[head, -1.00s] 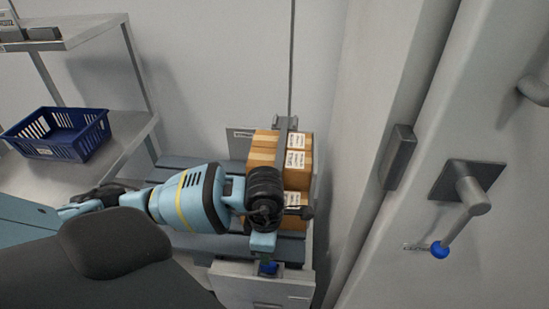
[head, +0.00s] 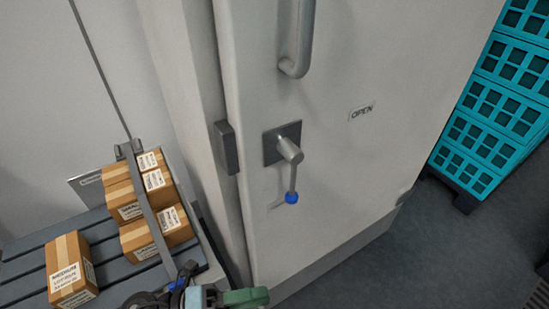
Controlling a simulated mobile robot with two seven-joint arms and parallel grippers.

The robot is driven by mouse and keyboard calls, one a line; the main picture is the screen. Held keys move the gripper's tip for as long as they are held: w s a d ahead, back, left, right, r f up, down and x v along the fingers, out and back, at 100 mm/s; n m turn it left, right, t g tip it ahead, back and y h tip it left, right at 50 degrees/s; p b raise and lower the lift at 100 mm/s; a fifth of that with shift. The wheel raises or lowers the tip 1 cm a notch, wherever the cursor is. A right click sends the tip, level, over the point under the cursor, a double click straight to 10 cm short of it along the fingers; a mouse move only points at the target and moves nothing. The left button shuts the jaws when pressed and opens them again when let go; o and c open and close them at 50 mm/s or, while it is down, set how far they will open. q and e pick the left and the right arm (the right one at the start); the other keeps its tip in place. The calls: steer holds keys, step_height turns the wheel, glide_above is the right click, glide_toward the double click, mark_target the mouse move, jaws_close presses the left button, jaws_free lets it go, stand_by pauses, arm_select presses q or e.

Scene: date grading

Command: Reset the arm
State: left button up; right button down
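My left gripper (head: 205,296) shows only in part at the bottom edge of the head view, with light blue and green parts. My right gripper is not in view.
Cardboard boxes (head: 131,205) stand under the bar on a slatted grey surface (head: 28,243); another box (head: 70,268) stands left of it. A white door (head: 345,170) has a lever (head: 292,175) with a blue knob. Turquoise crates (head: 490,125) stand right. Floor (head: 440,260) there is clear.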

arm_select(q)
steer(key=a+f+n+t+y+p, duration=0.25)
steer(key=a+n+t+y, duration=0.35)
steer(key=n, duration=0.6)
steer(key=a+f+n+t+y+p, duration=0.1)
steer(key=a+f+n+t+y, duration=0.35)
steer(key=n, duration=0.75)
steer(key=s+a+f+n+g+y+p, duration=0.1)
steer(key=s+a+f+n+g+y, duration=0.1)
steer(key=s, duration=0.5)
steer(key=s+a+f+n+g+y, duration=0.3)
steer(key=s+f+n, duration=0.4)
steer(key=shift+a+f+y+p, duration=0.35)
steer(key=shift+a, duration=0.05)
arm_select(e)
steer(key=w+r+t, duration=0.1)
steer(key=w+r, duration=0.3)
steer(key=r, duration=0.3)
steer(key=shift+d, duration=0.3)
arm_select(q)
steer(key=shift+s, duration=0.1)
